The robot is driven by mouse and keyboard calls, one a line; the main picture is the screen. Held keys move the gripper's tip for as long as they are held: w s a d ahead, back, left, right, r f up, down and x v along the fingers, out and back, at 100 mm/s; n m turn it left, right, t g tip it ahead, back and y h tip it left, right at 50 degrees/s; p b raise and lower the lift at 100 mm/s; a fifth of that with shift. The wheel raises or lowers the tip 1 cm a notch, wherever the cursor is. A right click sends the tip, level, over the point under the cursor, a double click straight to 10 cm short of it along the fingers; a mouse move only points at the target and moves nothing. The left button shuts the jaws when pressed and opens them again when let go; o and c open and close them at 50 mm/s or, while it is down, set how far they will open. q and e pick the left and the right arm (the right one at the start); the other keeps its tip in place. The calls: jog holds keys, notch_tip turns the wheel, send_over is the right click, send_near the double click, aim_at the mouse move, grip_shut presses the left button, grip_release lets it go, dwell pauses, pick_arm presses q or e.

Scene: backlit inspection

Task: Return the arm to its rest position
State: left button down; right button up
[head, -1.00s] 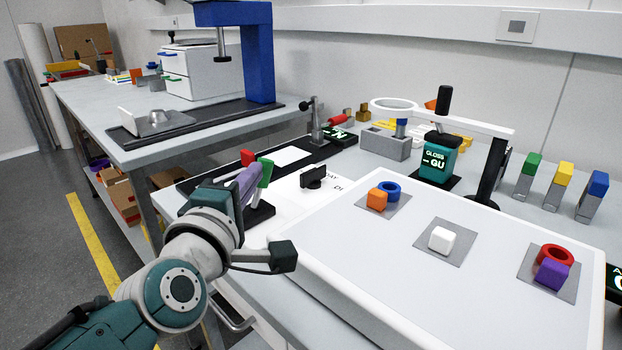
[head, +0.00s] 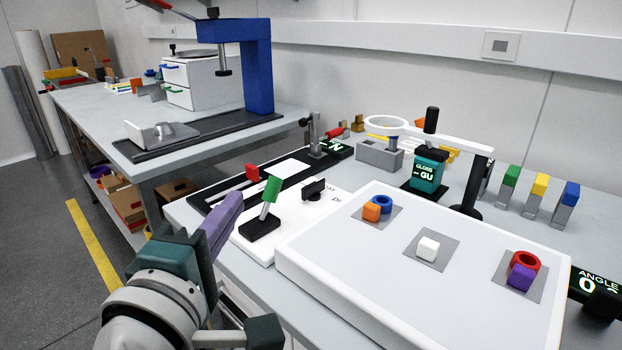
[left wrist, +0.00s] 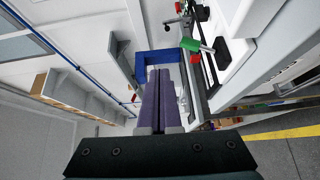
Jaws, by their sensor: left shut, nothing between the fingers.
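My left gripper (head: 226,222) shows in the head view at the lower left, with purple fingers pointing up and to the right. Its fingers also show in the left wrist view (left wrist: 160,98), closed together and empty. They are in the air in front of the bench, just left of a lever with a green handle (head: 272,189). The lever also shows in the left wrist view (left wrist: 191,44), to the right of the fingertips. I cannot tell whether the gripper touches anything. My right gripper is not in view.
A white light panel (head: 330,270) carries grey pads with an orange cube (head: 371,211), blue ring, white cube (head: 427,248), red ring and purple cube (head: 520,277). A magnifier arm (head: 455,149) stands behind it. A second bench with a blue frame (head: 258,75) stands back left. Floor is free at left.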

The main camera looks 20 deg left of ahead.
pick_arm(q)
jog(key=shift+s+d+r, duration=0.1)
jog(key=shift+s, duration=0.15)
dwell(0.3)
jog(key=s+d+r+m+g+h+p, duration=0.1)
jog(key=s+d+m+g+h+p, duration=0.55)
jog(key=m, duration=0.85)
jog(key=s+a+r+m+g+y+p, duration=0.1)
jog(key=s+a+m+g+y+p, duration=0.25)
jog(key=s+m+g, duration=0.65)
jog(key=s+r+n+t+p, duration=0.1)
jog(key=s+r+p, duration=0.1)
jog(key=r+p, duration=1.7)
jog(key=s+r+n+t+p, duration=0.1)
jog(key=s+r+n+p, duration=0.1)
jog(key=r+p, duration=1.6)
jog(key=shift+s+a+r+t+h+p, duration=0.15)
jog(key=shift+a+r+t+h+p, duration=0.2)
jog(key=shift+r, duration=0.25)
